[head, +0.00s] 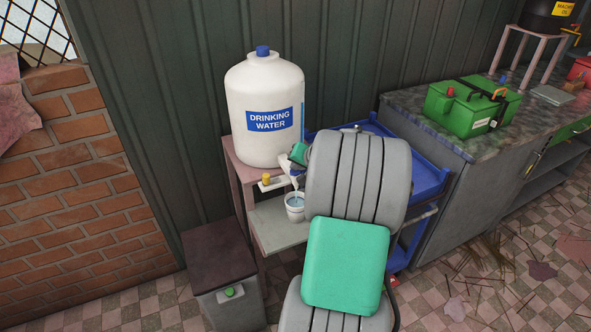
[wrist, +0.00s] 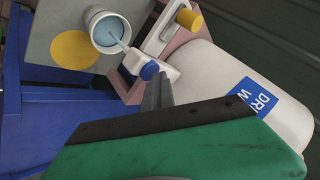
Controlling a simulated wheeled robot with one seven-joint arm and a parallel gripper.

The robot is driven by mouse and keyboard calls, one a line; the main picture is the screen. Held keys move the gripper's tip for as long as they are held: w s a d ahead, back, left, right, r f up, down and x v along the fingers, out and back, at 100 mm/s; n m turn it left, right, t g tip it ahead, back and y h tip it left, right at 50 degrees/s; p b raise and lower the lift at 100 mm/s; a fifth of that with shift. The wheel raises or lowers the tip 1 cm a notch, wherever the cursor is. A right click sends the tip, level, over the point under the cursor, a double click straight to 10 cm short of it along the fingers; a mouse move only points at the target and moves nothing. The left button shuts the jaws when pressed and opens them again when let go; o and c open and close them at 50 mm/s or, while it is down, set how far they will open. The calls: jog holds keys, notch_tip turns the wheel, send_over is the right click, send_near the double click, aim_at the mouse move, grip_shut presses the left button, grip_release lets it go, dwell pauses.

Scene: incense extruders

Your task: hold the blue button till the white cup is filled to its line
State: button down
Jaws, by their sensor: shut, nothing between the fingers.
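The white cup (head: 295,213) stands on the stand's lower shelf, under the spout of the white drinking water tank (head: 265,110). In the wrist view, the cup (wrist: 107,32) is seen from above with pale blue water inside. A thin stream runs from the spout into it. The blue button (wrist: 149,71) sits on the white tap. My gripper (wrist: 153,84) is shut and empty, its fingertips at the button and apparently touching it. In the head view, my arm hides most of the gripper.
A yellow knob (wrist: 190,19) sits on a white plate beside the tap. A yellow disc (wrist: 75,50) lies next to the cup. A blue cart (head: 432,182) stands right of the stand. A grey bin (head: 222,275) with a green button is at front left.

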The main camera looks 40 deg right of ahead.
aim_at(297, 173)
jog(key=shift+r+p, duration=0.5)
jog(key=shift+r, duration=0.45)
jog(key=shift+r, duration=0.1)
notch_tip(297, 173, up, 5)
jog(key=p, duration=0.3)
